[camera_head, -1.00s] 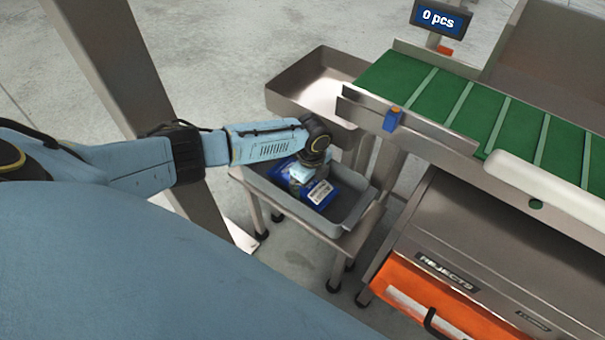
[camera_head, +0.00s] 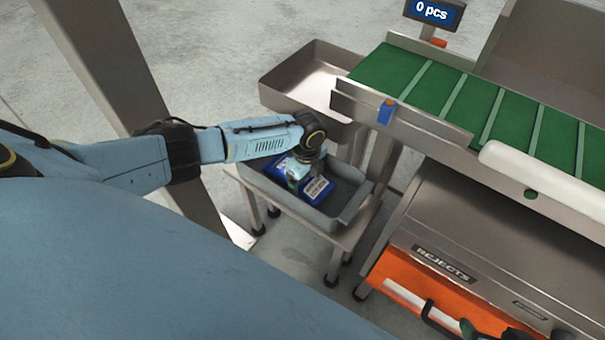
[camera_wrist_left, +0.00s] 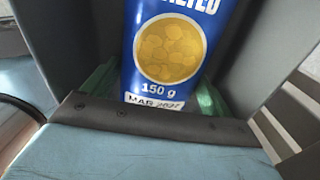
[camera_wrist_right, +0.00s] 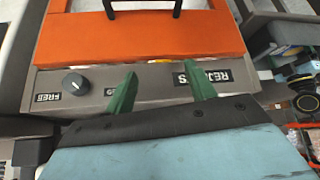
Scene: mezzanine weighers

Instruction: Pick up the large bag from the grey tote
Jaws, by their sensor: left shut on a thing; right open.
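A blue bag (camera_head: 319,195) with a white label lies in the grey tote (camera_head: 346,214), partly hidden by my left gripper (camera_head: 297,180). In the left wrist view the bag (camera_wrist_left: 170,45) shows a round picture of yellow chips, "150 g" and a date strip. The green fingers of my left gripper (camera_wrist_left: 155,92) are on either side of it, shut on it. The bag still looks to be within the tote walls. My right gripper (camera_wrist_right: 160,76) is open and empty in front of the rejects drawer.
The tote stands on a small metal stand (camera_head: 342,240). An empty metal tray (camera_head: 310,85) is behind it. A green cleated conveyor (camera_head: 440,95) is to the right, above the orange rejects drawer (camera_head: 400,278). A steel post (camera_head: 110,75) stands at left.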

